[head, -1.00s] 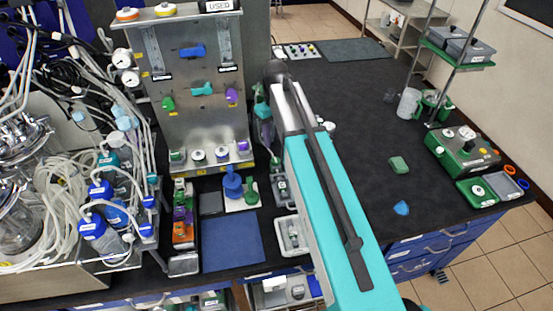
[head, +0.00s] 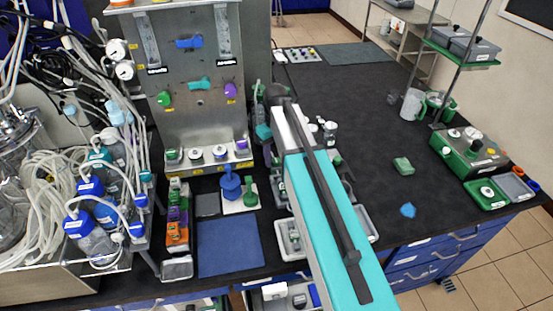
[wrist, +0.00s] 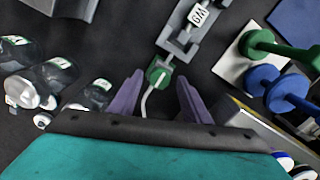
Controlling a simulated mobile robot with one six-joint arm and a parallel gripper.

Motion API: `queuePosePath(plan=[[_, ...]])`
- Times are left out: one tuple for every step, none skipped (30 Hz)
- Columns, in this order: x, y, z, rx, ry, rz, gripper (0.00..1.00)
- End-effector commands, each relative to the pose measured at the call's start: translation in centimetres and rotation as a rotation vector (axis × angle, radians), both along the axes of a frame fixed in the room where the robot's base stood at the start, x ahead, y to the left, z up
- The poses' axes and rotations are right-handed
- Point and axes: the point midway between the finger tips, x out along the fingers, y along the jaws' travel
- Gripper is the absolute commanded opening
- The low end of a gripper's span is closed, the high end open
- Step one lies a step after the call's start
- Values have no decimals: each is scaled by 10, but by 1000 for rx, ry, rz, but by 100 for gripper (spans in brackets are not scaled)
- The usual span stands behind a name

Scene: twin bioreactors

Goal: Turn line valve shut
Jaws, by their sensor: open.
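The steel panel (head: 193,120) in the head view carries a blue handle (head: 190,42), a teal handle (head: 199,83), a green knob (head: 164,98) and a purple knob (head: 230,90). I cannot tell which part is the line valve. In the wrist view my gripper (wrist: 158,88) points down at the bench with its two purple fingers apart. In the head view my own arm hides the fingers.
A grey labelled holder (wrist: 190,30) lies beyond the green part. Blue (wrist: 285,90) and green (wrist: 278,48) dumbbell-shaped parts stand to its right, clear bottles (wrist: 55,75) to its left. Tubed bottles (head: 92,228) crowd the left in the head view. The bench's right middle is mostly clear.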

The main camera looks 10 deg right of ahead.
Motion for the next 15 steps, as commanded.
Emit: queuePosePath(plan=[[0,0,-2,0,0,0,43],[0,0,-2,0,0,0,43],[0,0,-3,0,0,0,43],[0,0,-3,0,0,0,43],[0,0,-3,0,0,0,43],[0,0,-2,0,0,0,43],[0,0,-2,0,0,-1,43],[0,0,-2,0,0,-1,43],[0,-1,-2,0,0,-1,43],[0,-1,-2,0,0,-1,43],[0,-1,-2,0,0,-1,43],[0,-1,-2,0,0,-1,37],[0,-1,-2,0,0,-1,31],[0,-1,-2,0,0,-1,26],[0,-1,-2,0,0,-1,20]])
